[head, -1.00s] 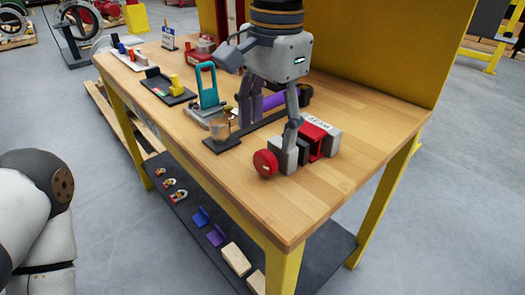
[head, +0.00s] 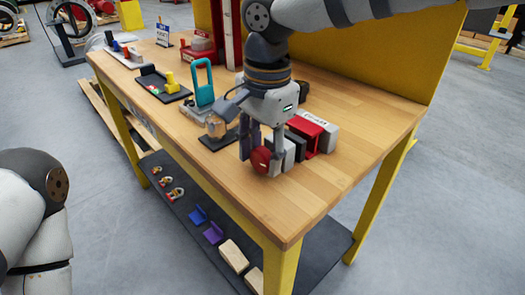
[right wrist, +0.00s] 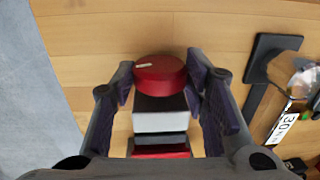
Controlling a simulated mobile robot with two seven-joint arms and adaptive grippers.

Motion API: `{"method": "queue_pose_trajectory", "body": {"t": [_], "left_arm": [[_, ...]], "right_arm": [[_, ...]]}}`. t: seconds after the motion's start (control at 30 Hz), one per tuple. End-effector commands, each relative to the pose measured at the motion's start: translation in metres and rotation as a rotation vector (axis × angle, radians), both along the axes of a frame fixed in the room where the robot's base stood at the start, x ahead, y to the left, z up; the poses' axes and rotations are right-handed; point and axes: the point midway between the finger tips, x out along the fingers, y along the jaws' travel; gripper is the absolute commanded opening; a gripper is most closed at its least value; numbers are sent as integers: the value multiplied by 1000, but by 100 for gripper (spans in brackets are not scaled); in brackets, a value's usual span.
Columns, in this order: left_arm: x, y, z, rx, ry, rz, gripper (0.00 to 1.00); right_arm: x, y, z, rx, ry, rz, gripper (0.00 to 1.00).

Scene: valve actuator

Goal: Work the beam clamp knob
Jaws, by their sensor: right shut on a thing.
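The beam clamp (head: 308,127) lies near the right front of the wooden bench, with grey and black blocks, a red body and a white label. Its round red knob (head: 261,159) faces the bench's front edge. In the right wrist view the knob (right wrist: 160,68) sits between the two fingers, with the clamp's pale block and red body behind it. My right gripper (head: 261,156) comes down from above and is shut on the knob, one finger on each side. My left gripper is out of view; only a part of my left arm shows at the left edge.
A teal-handled device (head: 203,85) and a clear cup (head: 216,126) on a dark base stand left of my right gripper. A black tray (head: 163,86) with a yellow piece is farther left. The bench's right front corner is clear. A yellow panel (head: 370,55) stands behind.

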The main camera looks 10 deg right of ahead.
Motion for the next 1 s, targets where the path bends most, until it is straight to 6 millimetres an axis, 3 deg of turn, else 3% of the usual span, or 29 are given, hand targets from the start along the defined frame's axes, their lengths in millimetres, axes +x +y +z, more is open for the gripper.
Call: {"method": "queue_pose_trajectory", "body": {"t": [0.5,1.0], "left_arm": [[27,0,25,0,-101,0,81],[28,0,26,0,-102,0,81]], "right_arm": [[-5,-3,3,144,-200,1,13],[-8,-5,-3,326,-443,3,13]]}}
